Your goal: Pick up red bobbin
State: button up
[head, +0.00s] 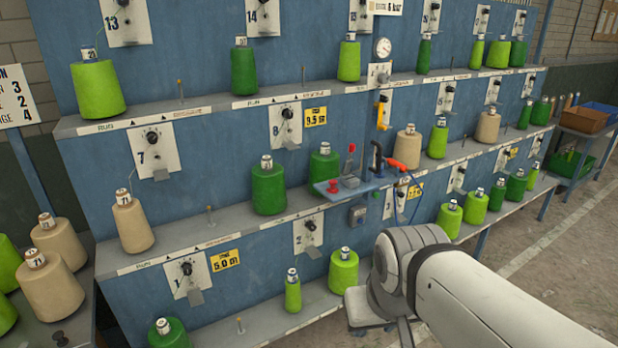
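A small red spool-shaped piece (333,187), which looks like the red bobbin, stands on a small light-blue tray (350,192) fixed at the middle shelf of the blue rack. A grey part with a red top (351,160) stands on the same tray, right of the bobbin. My pale arm reaches in from the lower right, below and right of the tray. The fingers of my gripper cannot be made out. Nothing of mine touches the bobbin.
Green and beige yarn cones line the rack shelves (200,232), with thin upright pegs between them. A black hook-like post (377,158) and a red-handled tool (398,164) with a blue hose stand right of the tray. Open floor (560,250) lies at right.

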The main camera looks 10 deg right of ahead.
aim_at(332, 182)
jog(key=u, duration=0.2)
jog(key=i, duration=1.8)
jog(key=z, duration=0.55)
jog(key=k, duration=0.8)
jog(key=z, duration=0.2)
jog(key=i, duration=0.85)
jog(key=u, duration=0.1)
